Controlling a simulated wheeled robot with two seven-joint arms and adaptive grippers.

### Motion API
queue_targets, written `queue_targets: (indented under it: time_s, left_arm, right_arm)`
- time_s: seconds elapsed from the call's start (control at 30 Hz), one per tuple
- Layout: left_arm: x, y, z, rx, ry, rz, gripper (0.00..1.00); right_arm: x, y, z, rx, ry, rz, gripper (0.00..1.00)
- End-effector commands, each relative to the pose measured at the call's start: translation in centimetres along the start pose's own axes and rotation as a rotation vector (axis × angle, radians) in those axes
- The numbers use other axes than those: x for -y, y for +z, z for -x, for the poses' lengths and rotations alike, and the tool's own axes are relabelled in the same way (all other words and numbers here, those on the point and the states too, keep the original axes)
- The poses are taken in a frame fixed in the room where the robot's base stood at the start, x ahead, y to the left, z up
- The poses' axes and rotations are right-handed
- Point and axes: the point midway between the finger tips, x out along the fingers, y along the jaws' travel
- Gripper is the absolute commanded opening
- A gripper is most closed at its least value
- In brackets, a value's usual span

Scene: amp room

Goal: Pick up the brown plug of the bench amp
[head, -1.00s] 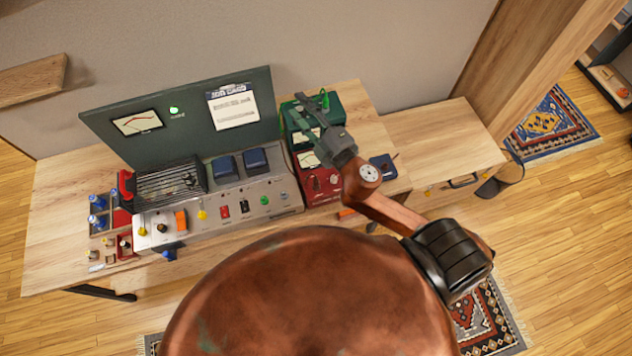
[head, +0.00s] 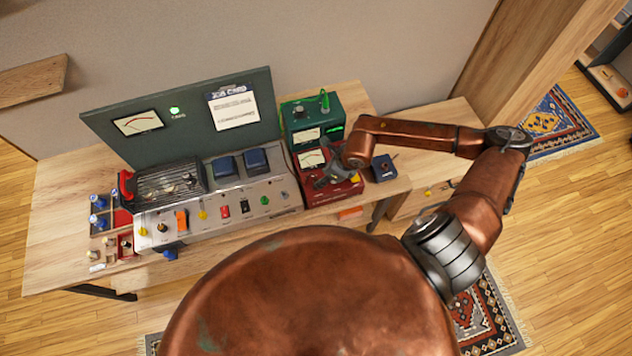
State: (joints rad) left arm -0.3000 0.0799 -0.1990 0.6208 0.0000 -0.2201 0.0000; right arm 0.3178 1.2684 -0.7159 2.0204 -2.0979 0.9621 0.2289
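The bench amp (head: 272,185) is a silver-fronted unit with knobs, switches and a grille, standing on the wooden bench. A small dark brown knob-like piece (head: 162,228) shows at the left of its front; I cannot tell for sure whether this is the brown plug. My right gripper (head: 322,172) is over the front of the red box, its grey fingers spread and seemingly empty. It is well to the right of that brown piece. The gripper hides part of the red box's front. My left gripper is not in view.
A red meter box (head: 318,195) and a green box (head: 300,112) stand right of the amp. A small blue box (head: 383,168) is beside them. A tray (head: 102,243) with blue and pale pieces is at the left. A tall dark green panel (head: 190,105) stands behind.

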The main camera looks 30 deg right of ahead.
Motion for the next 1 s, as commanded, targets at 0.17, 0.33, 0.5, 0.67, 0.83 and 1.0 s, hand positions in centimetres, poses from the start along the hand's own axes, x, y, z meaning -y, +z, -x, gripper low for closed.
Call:
queue_targets:
  time_s: [0.17, 0.33, 0.5, 0.67, 0.83, 1.0]
  left_arm:
    - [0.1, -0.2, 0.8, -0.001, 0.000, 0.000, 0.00]
    - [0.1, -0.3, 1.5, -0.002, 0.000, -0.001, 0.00]
    - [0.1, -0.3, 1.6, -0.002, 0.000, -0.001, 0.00]
    - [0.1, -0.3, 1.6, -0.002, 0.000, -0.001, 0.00]
    - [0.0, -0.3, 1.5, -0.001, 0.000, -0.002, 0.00]
    - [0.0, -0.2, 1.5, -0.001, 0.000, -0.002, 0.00]
  right_arm:
    - [-0.3, 0.4, -1.8, 0.001, 0.003, -0.001, 0.36]
    - [-0.4, 0.7, -4.4, 0.002, 0.003, -0.001, 0.36]
    - [-0.4, 0.6, -5.6, 0.002, 0.003, -0.001, 0.36]
    - [-0.4, 0.5, -5.7, 0.002, 0.003, -0.001, 0.36]
    - [-0.4, 0.5, -5.7, 0.002, 0.003, -0.001, 0.27]
    - [-0.4, 0.5, -5.7, 0.002, 0.003, -0.001, 0.16]
